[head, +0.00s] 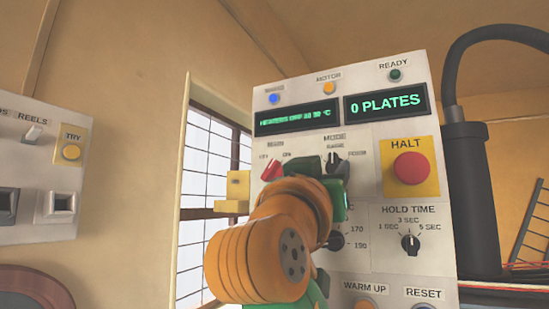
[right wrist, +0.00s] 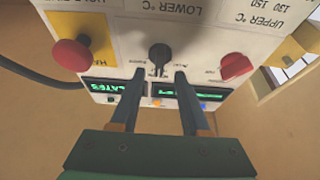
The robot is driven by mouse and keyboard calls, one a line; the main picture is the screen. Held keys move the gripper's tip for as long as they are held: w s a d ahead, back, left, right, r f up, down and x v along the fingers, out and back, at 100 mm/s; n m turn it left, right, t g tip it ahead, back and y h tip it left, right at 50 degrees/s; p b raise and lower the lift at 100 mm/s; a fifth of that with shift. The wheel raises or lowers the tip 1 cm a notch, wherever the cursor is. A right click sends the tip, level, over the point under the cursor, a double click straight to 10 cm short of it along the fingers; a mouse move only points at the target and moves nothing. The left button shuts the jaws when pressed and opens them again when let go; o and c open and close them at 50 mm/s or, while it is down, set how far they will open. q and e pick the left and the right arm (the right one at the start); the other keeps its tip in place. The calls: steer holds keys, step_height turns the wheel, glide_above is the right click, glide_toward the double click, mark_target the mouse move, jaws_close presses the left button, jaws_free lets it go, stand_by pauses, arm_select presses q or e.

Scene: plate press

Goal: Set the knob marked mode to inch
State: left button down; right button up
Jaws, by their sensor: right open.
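The mode knob (head: 332,160) is a dark rotary knob below the word MODE on the upper part of the pale control panel (head: 380,270). It also shows in the right wrist view (right wrist: 158,54), upside down, with its pointer roughly toward the panel's top. Its small position labels are too blurred to read surely. My right gripper (right wrist: 160,74) is open. In the head view the right gripper (head: 336,172) partly covers the knob. My left gripper is not in view.
A red knob (head: 271,169) sits left of the mode knob. The red HALT button (head: 411,168) on its yellow plate is to the right. Below are the hold time knob (head: 410,243) and a temperature knob (head: 336,240). Green displays (head: 386,103) are above.

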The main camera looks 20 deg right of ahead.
mark_target(334, 167)
steer(key=shift+r+p, duration=0.4)
steer(key=shift+r, duration=0.4)
steer(key=shift+w+d+r, duration=0.1)
steer(key=shift+w+d, duration=0.15)
steer(key=shift+d, duration=0.05)
steer(key=shift+w+d+f, duration=0.25)
steer(key=shift+w+d, duration=0.1)
steer(key=shift+d, duration=0.15)
steer(key=shift+w+d+f, duration=0.2)
steer(key=shift+w+d, duration=0.15)
steer(key=shift+d, duration=0.2)
steer(key=shift+s+a, duration=0.1)
steer(key=shift+a, duration=0.2)
jaws_close()
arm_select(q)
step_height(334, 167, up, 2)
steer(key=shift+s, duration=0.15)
